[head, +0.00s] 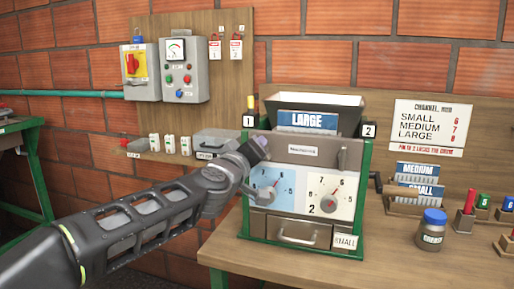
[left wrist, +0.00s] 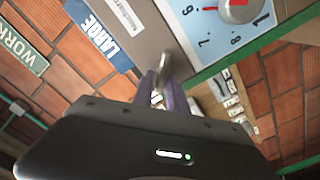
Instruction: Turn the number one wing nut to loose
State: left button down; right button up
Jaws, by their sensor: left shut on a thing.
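The green-framed machine (head: 303,190) stands on the bench, with a plate marked 1 (head: 249,121) at its upper left and a plate marked 2 (head: 369,130) at its upper right. My left gripper (head: 256,150) is at the machine's upper left front, just below plate 1. In the left wrist view its purple fingers (left wrist: 165,85) are shut on a small grey metal piece, the number one wing nut (left wrist: 168,62), beside the blue dial face. The head view hides this nut behind the gripper. A similar grey wing nut (head: 342,158) shows on the right side, roughly upright. My right gripper is in neither view.
The machine has a blue dial (head: 270,191), a white dial (head: 331,200) and a drawer (head: 298,232). A LARGE card (head: 307,121) stands at the hopper. A jar (head: 431,229), a card rack (head: 420,201) and coloured pegs are at the right. Control boxes (head: 184,70) hang behind.

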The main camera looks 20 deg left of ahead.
pick_arm(q)
jog(key=n, duration=0.3)
jog(key=f+n+b, duration=0.1)
jog(key=n, duration=0.2)
jog(key=n+b, duration=0.1)
jog(key=n, duration=0.2)
jog(key=shift+a+f, duration=0.15)
jog(key=shift+a, duration=0.1)
dwell(0.3)
jog(key=c, duration=1.4)
grip_release()
jog(key=shift+o, duration=0.2)
jog(key=s, duration=0.7)
jog(key=shift+s+a, duration=0.25)
jog(key=shift+s, duration=0.15)
